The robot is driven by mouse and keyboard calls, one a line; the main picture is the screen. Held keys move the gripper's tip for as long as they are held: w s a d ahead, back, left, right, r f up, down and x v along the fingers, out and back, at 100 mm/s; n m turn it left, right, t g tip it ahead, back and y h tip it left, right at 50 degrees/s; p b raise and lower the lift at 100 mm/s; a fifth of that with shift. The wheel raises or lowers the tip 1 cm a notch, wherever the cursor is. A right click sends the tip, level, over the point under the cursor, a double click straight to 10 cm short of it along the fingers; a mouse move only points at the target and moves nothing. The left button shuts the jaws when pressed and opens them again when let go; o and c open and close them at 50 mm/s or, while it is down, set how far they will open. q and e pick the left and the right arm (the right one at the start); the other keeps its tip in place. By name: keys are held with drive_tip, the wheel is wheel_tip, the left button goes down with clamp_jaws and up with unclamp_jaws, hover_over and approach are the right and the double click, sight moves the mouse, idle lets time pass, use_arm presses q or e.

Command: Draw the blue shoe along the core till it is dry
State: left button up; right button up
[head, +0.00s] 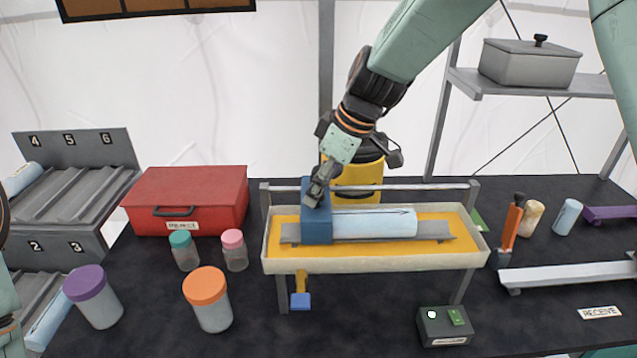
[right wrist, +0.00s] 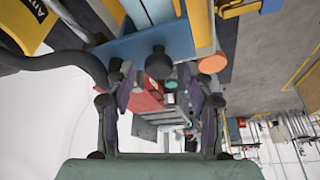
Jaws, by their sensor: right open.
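The blue shoe (head: 316,226) sits at the left end of the pale blue core (head: 375,223), which lies on a grey cradle in the yellow-floored tray (head: 375,264). My right gripper (head: 318,192) is at the top of the shoe. In the right wrist view, the open fingers (right wrist: 160,88) stand on either side of the line to the shoe's dark knob (right wrist: 158,64), with the blue shoe (right wrist: 135,46) beyond. I cannot tell whether they touch the knob. Only part of my left arm shows at the left edge; its fingers are out of view.
A rail (head: 430,186) runs above the tray's back. A yellow drum (head: 357,180) stands behind. A red case (head: 190,198) and several lidded jars are at left. A small dark box (head: 444,326) stands front right, near a pale channel (head: 565,275). The front middle is fairly clear.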

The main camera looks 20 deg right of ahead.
drive_tip(key=shift+w+a+f, duration=0.1)
drive_tip(key=shift+w+f, duration=0.15)
drive_tip(key=shift+f, duration=0.2)
drive_tip(key=shift+s, duration=0.1)
drive_tip(key=shift+r, duration=0.1)
drive_tip(key=shift+c, duration=0.2)
drive_tip(key=shift+s, duration=0.1)
drive_tip(key=shift+c, duration=0.7)
drive_tip(key=c, duration=0.5)
clamp_jaws()
